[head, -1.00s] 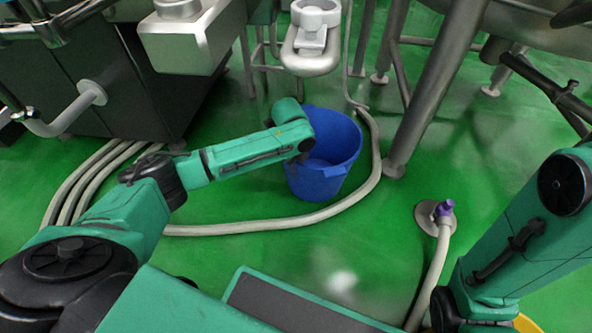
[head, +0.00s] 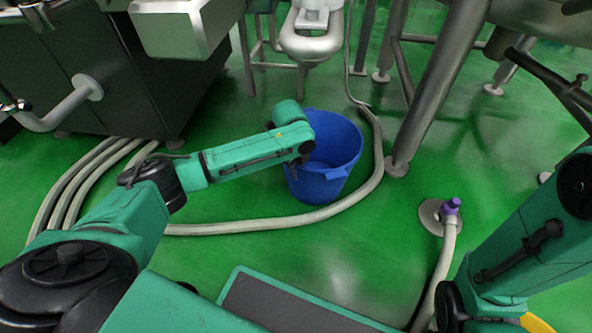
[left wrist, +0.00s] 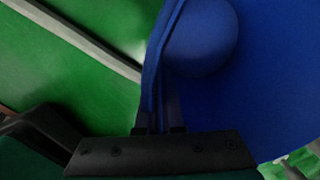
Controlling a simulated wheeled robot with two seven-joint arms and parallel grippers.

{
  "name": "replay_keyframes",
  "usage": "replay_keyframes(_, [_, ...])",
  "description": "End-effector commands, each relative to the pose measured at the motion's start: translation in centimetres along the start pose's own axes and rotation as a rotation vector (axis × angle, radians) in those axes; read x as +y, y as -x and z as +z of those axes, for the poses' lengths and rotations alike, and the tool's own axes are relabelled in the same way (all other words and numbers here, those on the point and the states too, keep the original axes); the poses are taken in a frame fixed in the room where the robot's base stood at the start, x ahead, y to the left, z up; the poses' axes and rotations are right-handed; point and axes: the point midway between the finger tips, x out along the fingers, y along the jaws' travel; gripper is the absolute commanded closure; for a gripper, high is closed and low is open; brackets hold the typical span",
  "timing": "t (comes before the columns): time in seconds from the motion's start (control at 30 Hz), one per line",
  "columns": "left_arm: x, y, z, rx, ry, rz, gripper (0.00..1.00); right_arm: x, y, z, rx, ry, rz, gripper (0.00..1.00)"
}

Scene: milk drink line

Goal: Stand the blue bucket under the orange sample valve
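The blue bucket (head: 322,185) is upright at the middle of the head view, inside the curve of a pale hose; I cannot tell whether it touches the floor. A round blue bulge shows inside the bucket. My right arm enters at the lower right, with its gripper out of view. I see no orange sample valve.
The pale hose (head: 255,226) loops around the bucket's front and right. A steel leg (head: 432,90) stands to the right, and a floor fitting with a purple top (head: 449,206) is nearer me. A dark cabinet (head: 120,85) is at left.

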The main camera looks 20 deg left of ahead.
Motion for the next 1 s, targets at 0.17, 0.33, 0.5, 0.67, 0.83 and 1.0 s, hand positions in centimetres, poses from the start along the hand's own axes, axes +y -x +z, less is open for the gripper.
replay_keyframes(0.17, [-0.1, -0.2, 0.0, 0.0, 0.0, -0.004, 1.0, 0.0, 0.1, 0.0, -0.001, 0.0, 0.0, 0.5])
replay_keyframes(0.33, [-0.1, -0.4, 0.0, 0.0, 0.0, -0.004, 0.65, 0.0, 0.1, 0.0, -0.002, 0.0, 0.001, 0.5])
replay_keyframes(0.5, [0.0, -0.4, 0.0, 0.0, 0.0, -0.002, 0.6, 0.0, 0.1, 0.0, -0.002, 0.0, 0.001, 0.5])
replay_keyframes(0.67, [0.1, -0.4, 0.0, 0.0, 0.0, 0.003, 0.6, 0.0, 0.0, 0.1, -0.002, 0.0, 0.001, 0.5])
replay_keyframes(0.83, [0.0, 2.2, 0.0, 0.0, 0.0, 0.0, 0.6, 0.4, -1.8, 0.8, -0.002, 0.0, 0.001, 0.5])
replay_keyframes(1.0, [-0.1, 6.8, 0.0, -0.001, 0.0, -0.002, 0.6, 0.7, -2.2, 3.1, -0.05, -0.018, 0.017, 0.5])
